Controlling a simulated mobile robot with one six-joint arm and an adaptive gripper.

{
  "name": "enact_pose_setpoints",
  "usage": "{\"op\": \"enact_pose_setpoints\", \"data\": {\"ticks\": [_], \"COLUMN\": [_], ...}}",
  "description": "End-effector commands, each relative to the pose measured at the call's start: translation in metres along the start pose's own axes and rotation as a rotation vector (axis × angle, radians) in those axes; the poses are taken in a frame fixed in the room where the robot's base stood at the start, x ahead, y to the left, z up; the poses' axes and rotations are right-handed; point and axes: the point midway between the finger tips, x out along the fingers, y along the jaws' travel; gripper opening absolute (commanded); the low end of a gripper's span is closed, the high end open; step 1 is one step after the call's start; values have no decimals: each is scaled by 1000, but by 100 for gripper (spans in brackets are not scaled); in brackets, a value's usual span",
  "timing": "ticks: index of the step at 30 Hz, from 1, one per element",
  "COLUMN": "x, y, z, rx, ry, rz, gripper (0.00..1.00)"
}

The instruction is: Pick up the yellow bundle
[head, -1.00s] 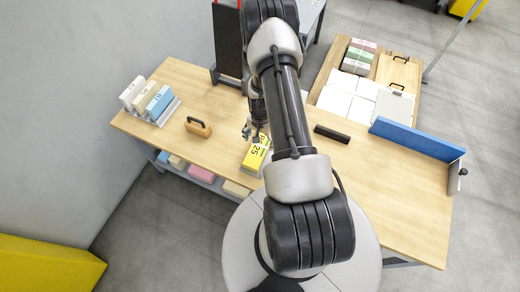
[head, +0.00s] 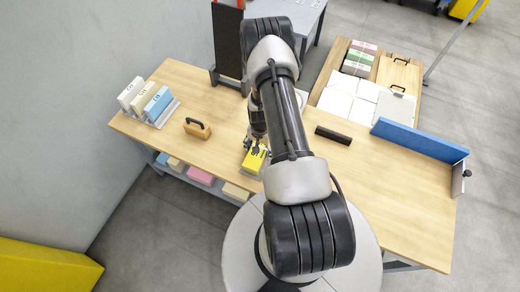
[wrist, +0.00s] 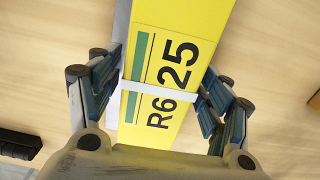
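The yellow bundle (head: 251,164) lies on the wooden table near its front edge, partly hidden by my gripper and arm in the head view. In the wrist view the bundle (wrist: 181,22) is marked "25" and "R6", with green bars and a pale strap across it. My gripper (head: 254,146) is down over the bundle. In the wrist view my gripper (wrist: 164,82) is open, with one blue-padded finger on each side of the bundle around the strap. Both fingers are close to its sides; firm contact does not show.
White, cream and blue bundles (head: 157,104) stand in a rack at the left. A wooden-handled block (head: 197,128) lies left of the gripper. A black bar (head: 333,135) and a blue barrier (head: 420,140) are on the right. More bundles sit on the lower shelf.

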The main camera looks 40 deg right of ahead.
Motion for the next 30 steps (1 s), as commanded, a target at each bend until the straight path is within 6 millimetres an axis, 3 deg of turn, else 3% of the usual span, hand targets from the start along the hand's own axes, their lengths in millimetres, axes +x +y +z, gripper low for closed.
{"op": "enact_pose_setpoints", "data": {"ticks": [25,30], "x": [0,-1], "y": [0,0], "z": [0,-1], "rx": [0,0], "ry": [0,1], "rz": [0,-1], "gripper": [12,10]}}
